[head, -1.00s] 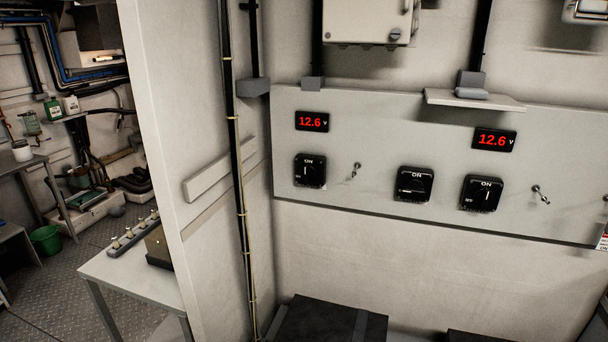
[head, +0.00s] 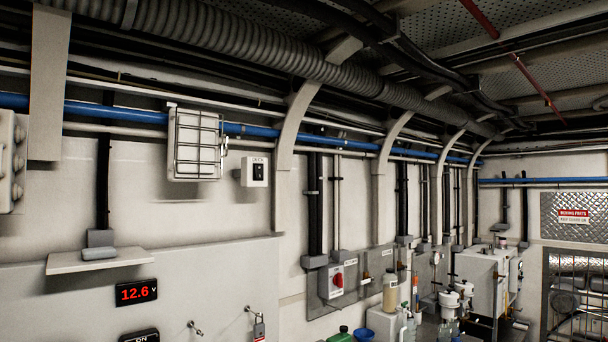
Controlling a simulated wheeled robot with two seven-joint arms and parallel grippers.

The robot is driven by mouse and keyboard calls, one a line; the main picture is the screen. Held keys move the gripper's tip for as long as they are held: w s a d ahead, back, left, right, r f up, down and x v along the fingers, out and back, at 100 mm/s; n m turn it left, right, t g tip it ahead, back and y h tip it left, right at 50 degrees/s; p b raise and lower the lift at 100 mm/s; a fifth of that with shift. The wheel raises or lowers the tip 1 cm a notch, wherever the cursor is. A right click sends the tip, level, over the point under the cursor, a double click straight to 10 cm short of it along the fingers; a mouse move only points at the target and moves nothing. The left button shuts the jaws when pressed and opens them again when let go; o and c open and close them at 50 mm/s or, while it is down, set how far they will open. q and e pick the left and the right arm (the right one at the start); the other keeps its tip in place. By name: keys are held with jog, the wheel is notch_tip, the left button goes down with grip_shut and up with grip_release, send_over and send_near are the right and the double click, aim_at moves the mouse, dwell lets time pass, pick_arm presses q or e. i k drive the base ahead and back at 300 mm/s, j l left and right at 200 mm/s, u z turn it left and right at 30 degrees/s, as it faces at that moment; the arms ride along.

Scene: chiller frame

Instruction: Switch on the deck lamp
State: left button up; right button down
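A caged rectangular lamp (head: 196,145) is fixed high on the wall, left of centre in the head view. Its face is pale grey behind dark bars, and I see no clear glow from it. Just right of it is a small white switch box (head: 254,171) with a black rocker and a small label on top that seems to read DECK. The rocker's position is too small to tell. Neither of my grippers is in view.
Below are a grey panel (head: 190,285) with a red 12.6 V display (head: 136,292), small toggles and a hanging tag (head: 259,329). A red rotary switch (head: 336,281) sits right of it. Pipes and ducting run overhead. A narrow shelf (head: 95,261) juts out at left.

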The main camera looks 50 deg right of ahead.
aim_at(258, 169)
jog(key=z, duration=1.2)
